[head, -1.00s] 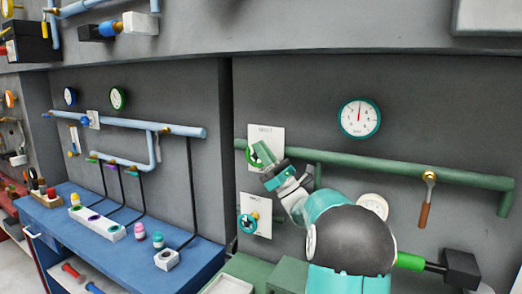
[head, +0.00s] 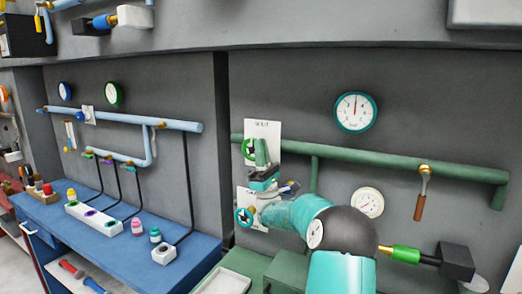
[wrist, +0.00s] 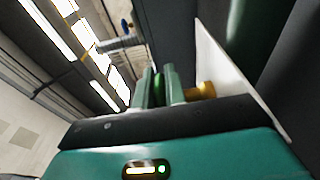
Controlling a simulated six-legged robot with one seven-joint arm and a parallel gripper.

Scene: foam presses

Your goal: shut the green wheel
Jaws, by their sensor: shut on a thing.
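The green wheel (head: 247,149) is mounted on the upper white plate (head: 265,130) on the grey wall, by the left end of the green pipe. My gripper (head: 261,150) points up at it from below, and its fingers cover the wheel's right side. In the wrist view my gripper (wrist: 160,86) has its two fingers close on either side of the green wheel's rim (wrist: 158,84), shut on it. The brass stem (wrist: 202,90) shows to their right, in front of the white plate. Most of the wheel is hidden there.
A teal wheel (head: 243,217) on a lower plate is just below, close to my wrist. The green pipe (head: 380,163) runs right to a brown-handled lever (head: 422,187). A teal-rimmed gauge (head: 356,112) hangs above. The blue bench (head: 120,225) stands left.

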